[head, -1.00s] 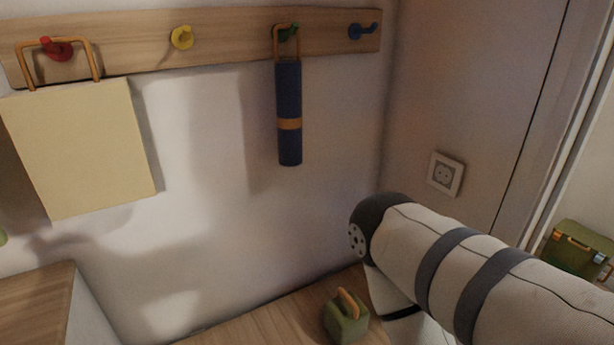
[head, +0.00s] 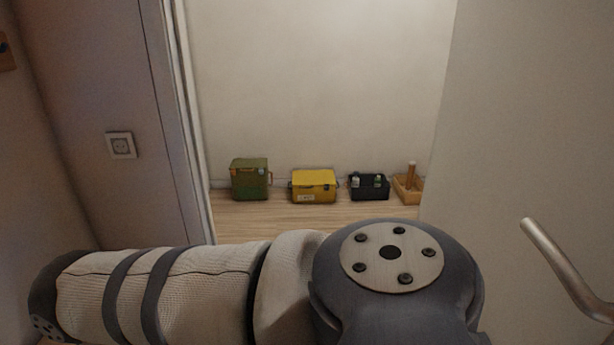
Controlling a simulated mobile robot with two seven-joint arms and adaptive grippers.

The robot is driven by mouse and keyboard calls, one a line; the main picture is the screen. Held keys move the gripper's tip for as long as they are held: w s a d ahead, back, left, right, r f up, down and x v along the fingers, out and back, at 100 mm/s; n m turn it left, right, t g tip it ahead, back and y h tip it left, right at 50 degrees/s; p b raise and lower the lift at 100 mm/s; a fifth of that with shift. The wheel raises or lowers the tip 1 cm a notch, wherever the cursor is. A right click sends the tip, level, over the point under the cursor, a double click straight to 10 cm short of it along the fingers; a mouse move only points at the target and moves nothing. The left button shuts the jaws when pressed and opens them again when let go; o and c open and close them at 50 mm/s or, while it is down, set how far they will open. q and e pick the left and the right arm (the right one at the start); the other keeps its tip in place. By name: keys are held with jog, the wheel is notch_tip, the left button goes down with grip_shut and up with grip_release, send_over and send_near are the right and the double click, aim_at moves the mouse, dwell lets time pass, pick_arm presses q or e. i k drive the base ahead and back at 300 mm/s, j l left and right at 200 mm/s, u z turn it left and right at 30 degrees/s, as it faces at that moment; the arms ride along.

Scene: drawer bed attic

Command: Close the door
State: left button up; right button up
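The door (head: 510,130) is a pale panel on the right side of the head view. It stands open, and the doorway to its left shows another room. A metal door handle (head: 568,270) sticks out from the door at the lower right. One of my arms crosses the bottom of the view in front of the doorway, with a large dark joint near the middle. Neither gripper is in view, and I see no contact between the arm and the door.

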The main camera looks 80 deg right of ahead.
aim_at(526, 128)
jog(key=k+j, duration=0.45)
jog(key=k+j+z, duration=0.15)
jog(key=k+j, duration=0.25)
jog(key=k, duration=0.2)
jog(key=k+z, duration=0.25)
jog(key=k+l+z, duration=0.2)
jog(key=k, duration=0.15)
jog(key=z, duration=0.4)
jog(key=i+j+z, duration=0.1)
jog(key=z, duration=0.3)
jog(key=j+z, duration=0.15)
jog(key=z, duration=0.25)
jog(key=j+z, duration=0.15)
jog(key=z, duration=0.25)
jog(key=j+z, duration=0.1)
jog(key=z, duration=0.3)
jog(key=i+j, duration=0.05)
